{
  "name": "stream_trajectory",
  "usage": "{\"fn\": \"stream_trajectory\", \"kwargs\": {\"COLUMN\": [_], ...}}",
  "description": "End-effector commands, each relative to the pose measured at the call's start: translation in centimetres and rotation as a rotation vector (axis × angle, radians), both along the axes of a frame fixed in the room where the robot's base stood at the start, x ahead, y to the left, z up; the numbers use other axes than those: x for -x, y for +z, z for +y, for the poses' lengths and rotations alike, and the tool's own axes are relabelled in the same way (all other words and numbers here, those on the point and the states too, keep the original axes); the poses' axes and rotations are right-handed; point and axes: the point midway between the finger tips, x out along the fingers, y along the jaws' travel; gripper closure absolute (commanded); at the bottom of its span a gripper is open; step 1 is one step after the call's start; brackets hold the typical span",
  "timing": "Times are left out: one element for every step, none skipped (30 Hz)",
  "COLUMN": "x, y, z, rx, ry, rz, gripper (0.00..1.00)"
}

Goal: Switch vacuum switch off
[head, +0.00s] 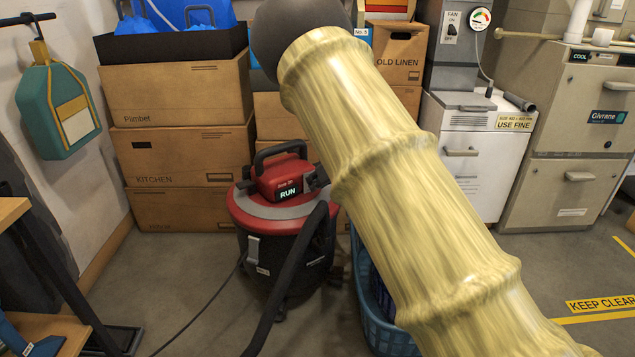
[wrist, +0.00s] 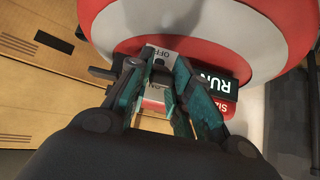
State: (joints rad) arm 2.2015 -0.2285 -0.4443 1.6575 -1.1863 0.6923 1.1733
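The shop vacuum (head: 285,215), with a red and grey lid and a dark drum, stands on the floor at centre in the head view. Its display reads RUN (head: 288,192). In the wrist view the red and white lid (wrist: 235,35) fills the top, and the RUN display (wrist: 212,84) appears upside down. A pale switch plate (wrist: 165,55) there carries OFF at its far end and ON nearer me. My gripper (wrist: 167,62) has teal fingers partly apart, with the tips over the plate. The switch lever and any contact are hard to make out. My arm hides the gripper in the head view.
Cardboard boxes (head: 180,130) are stacked behind the vacuum. A blue basket (head: 375,305) stands close to its right, partly behind my arm. The vacuum's dark hose (head: 290,280) runs down in front. Grey cabinets (head: 565,150) stand at the right, with open floor before them.

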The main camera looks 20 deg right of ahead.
Motion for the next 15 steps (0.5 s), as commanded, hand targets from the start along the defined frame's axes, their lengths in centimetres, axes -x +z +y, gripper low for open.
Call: {"fn": "stream_trajectory", "kwargs": {"x": [0.00,0.00,0.01,0.02,0.02,0.02,0.03,0.05,0.07,0.08,0.10,0.15,0.19,0.25,0.30], "y": [0.00,0.00,-0.01,-0.01,-0.03,-0.06,-0.09,-0.12,-0.18,-0.23,-0.28,-0.38,-0.47,-0.57,-0.69], "z": [0.01,0.01,0.01,0.00,0.00,-0.01,-0.01,-0.02,-0.02,-0.04,-0.07,-0.08,-0.11,-0.13,-0.13], "rx": [0.000,0.000,0.000,0.000,-0.001,-0.002,-0.003,-0.005,-0.006,-0.008,-0.011,-0.014,-0.018,-0.021,-0.026], "ry": [0.000,0.000,0.000,0.000,0.000,-0.001,-0.001,0.000,0.001,0.000,-0.001,-0.001,-0.002,-0.002,-0.002], "rz": [0.000,0.000,0.000,-0.001,-0.002,-0.004,-0.006,-0.009,-0.015,-0.020,-0.027,-0.036,-0.046,-0.055,-0.070], "gripper": [1.00,1.00,1.00,1.00,1.00,1.00,1.00,1.00,1.00,1.00,1.00,1.00,1.00,1.00,1.00]}}
